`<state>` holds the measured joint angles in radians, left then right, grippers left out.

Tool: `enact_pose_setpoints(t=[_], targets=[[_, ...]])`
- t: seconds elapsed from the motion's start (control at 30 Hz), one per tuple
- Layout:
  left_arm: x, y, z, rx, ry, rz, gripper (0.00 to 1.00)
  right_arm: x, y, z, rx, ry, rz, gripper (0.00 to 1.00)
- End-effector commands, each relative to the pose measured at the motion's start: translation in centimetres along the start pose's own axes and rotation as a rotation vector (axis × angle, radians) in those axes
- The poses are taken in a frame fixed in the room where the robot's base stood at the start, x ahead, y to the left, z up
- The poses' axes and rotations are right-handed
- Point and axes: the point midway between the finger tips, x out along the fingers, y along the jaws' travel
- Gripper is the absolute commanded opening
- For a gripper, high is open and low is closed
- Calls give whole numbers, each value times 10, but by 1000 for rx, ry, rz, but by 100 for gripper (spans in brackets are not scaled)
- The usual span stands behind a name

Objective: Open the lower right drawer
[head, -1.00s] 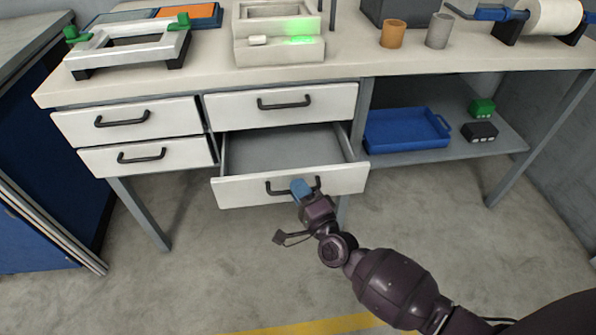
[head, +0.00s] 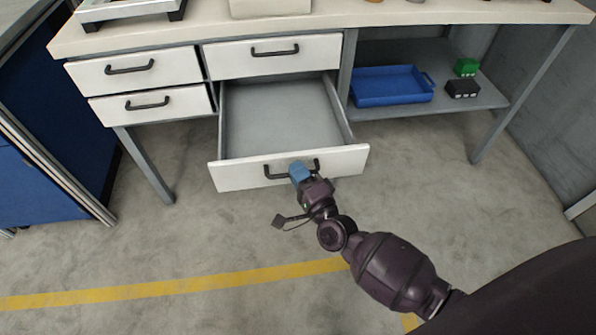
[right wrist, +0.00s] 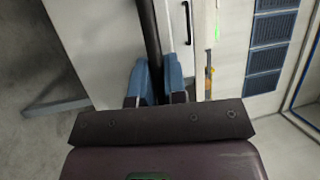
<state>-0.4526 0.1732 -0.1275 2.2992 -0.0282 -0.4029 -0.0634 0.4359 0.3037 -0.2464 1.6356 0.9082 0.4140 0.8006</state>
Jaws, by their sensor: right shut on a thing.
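The lower right drawer (head: 225,176) stands well out of the bench in the head view, and its grey inside (head: 278,115) looks empty. Its black bar handle (head: 276,176) is on the white front. My right gripper (head: 299,172) is at the handle, right of its middle, with blue fingertips. In the right wrist view the blue fingers (right wrist: 155,80) are on both sides of the dark handle bar (right wrist: 150,40), shut on it. My left gripper is not in view.
Shut drawers are above (head: 272,58) and to the left (head: 155,103). A blue tray (head: 390,101), a green block (head: 466,67) and a black block (head: 462,88) lie on the lower shelf at right. The floor in front is clear, with a yellow line (head: 180,284).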

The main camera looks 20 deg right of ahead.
Motion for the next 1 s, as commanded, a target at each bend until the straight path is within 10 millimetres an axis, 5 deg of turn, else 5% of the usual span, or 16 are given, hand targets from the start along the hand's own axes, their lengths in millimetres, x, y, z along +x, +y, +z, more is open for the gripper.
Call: enact_pose_setpoints(t=[0.5, 0.53, 0.6, 1.0], targets=[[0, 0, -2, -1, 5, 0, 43, 0, 0, 1, 0, -1, 0, 0], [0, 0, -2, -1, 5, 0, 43, 0, 0, 1, 0, -1, 0, 16], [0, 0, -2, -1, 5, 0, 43, 0, 0, 0, 0, -1, 0, 22], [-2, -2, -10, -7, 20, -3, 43, 3, -13, -1, 1, 1, -6, 22]])
